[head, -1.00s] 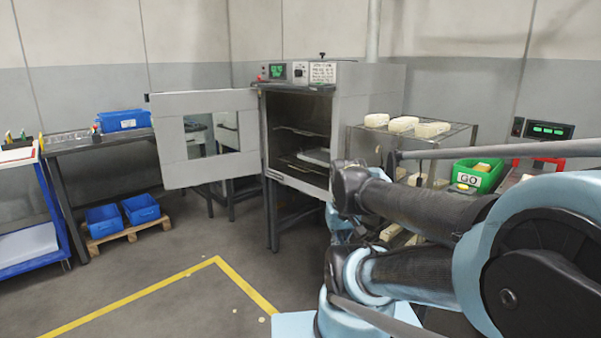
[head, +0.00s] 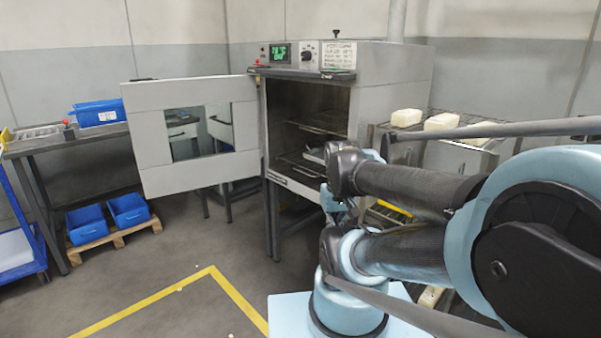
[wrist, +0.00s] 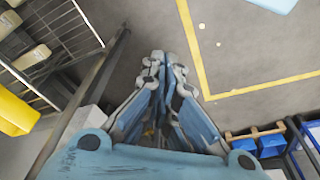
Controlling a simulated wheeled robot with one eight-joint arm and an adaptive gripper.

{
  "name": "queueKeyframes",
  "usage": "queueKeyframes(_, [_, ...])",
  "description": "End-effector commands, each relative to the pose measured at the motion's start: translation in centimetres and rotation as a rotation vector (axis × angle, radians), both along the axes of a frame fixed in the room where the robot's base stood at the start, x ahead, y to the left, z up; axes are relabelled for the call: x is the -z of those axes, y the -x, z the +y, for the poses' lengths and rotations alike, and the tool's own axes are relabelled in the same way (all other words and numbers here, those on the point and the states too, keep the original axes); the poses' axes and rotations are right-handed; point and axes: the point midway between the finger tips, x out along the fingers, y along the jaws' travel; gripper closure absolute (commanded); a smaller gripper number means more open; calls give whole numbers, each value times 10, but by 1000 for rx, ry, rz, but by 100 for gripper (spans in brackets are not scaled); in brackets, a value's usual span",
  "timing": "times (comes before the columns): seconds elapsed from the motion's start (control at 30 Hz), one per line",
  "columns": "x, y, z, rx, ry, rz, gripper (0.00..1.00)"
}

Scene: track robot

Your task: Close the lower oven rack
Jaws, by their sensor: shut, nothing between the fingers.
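The grey oven (head: 388,108) stands ahead with its windowed door (head: 196,135) swung wide open to the left. Inside it I see an upper rack (head: 318,127) and a lower rack (head: 298,163). A pale tray (head: 316,155) sits at the lower level, partly hidden by my arm. How far the lower rack sticks out is hard to tell. My gripper shows in the wrist view (wrist: 163,62), its fingers together and empty, above the floor. In the head view my arm hides most of it, in front of the oven's lower right.
A wire rack table (head: 470,140) with pale blocks (head: 441,121) stands right of the oven. A bench (head: 70,141) with a blue bin (head: 100,112) is at the left, with blue crates (head: 87,224) on a pallet below.

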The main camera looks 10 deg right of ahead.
Motion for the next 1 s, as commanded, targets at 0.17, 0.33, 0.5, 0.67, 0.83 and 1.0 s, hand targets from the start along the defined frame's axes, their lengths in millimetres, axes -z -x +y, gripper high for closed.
queueKeyframes(0.17, [0, 0, 0, 0, 0, 0, 100])
queueKeyframes(0.33, [0, 0, 0, 0, 0, 0, 100])
queueKeyframes(0.5, [-8, 5, -1, -28, 12, -11, 100])
queueKeyframes(0.67, [-23, -16, -2, -157, 73, -4, 100])
queueKeyframes(0.83, [-45, -52, -6, -381, 177, 13, 100])
queueKeyframes(1.0, [-63, -93, -6, -611, 282, 40, 100])
